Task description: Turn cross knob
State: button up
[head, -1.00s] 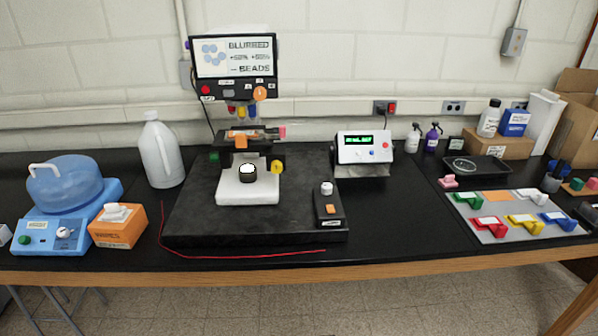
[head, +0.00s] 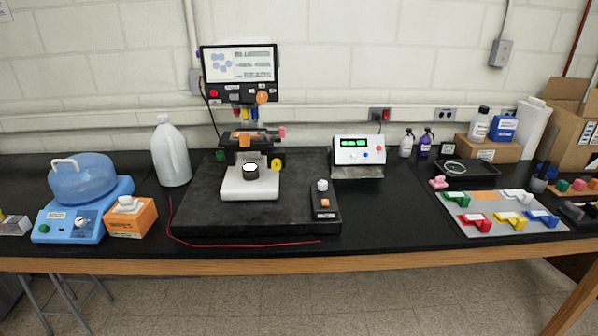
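I cannot tell for sure which knob is the cross knob. Candidates are an orange knob (head: 262,97) at the lower right of the microscope-like machine's screen panel, a yellow round knob (head: 276,164) on the right of its stage, and a white knob (head: 322,186) on the small black control box (head: 325,203). A small white knob (head: 81,222) also sits on the front of the blue bath device (head: 60,225) at the left. All are too small to make out their shapes. My gripper is not in view.
The machine stands on a black slab (head: 205,215) on the black bench, with a red cable (head: 245,242) along its front. A white jug (head: 171,155), an orange wipes box (head: 132,220), a display unit (head: 358,152) and a grey tray (head: 480,225) with coloured pieces surround it.

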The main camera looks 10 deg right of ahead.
aim_at(277, 164)
jog(key=k, duration=0.55)
jog(key=u, duration=0.05)
jog(key=i, duration=0.95)
jog(key=z, duration=0.75)
